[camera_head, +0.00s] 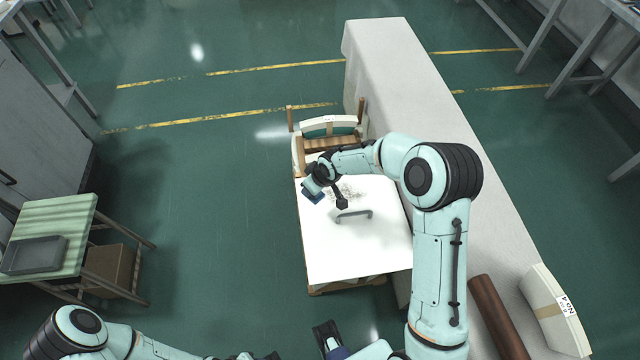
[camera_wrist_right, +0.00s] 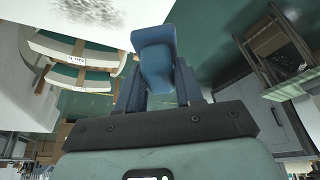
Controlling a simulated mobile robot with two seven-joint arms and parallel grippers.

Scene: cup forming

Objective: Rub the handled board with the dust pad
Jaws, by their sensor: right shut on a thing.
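The handled board (camera_head: 345,250) is a white panel lying flat, with a grey bar handle (camera_head: 355,214) near its middle. A patch of dark specks (camera_head: 343,193) lies on it beyond the handle; specks also show in the right wrist view (camera_wrist_right: 92,10). My right gripper (camera_head: 313,188) is over the board's left edge, shut on the blue dust pad (camera_head: 313,197). The pad (camera_wrist_right: 155,60) sticks out from between the fingers in the right wrist view. I cannot tell whether it touches the board.
A chair-like wooden frame (camera_head: 328,142) stands behind the board. A long grey-white bench (camera_head: 435,110) runs along the right, with a brown cylinder (camera_head: 497,315) and a cream labelled piece (camera_head: 556,312). A green-topped table (camera_head: 55,214) holds a grey tray (camera_head: 35,255). Floor left of the board is clear.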

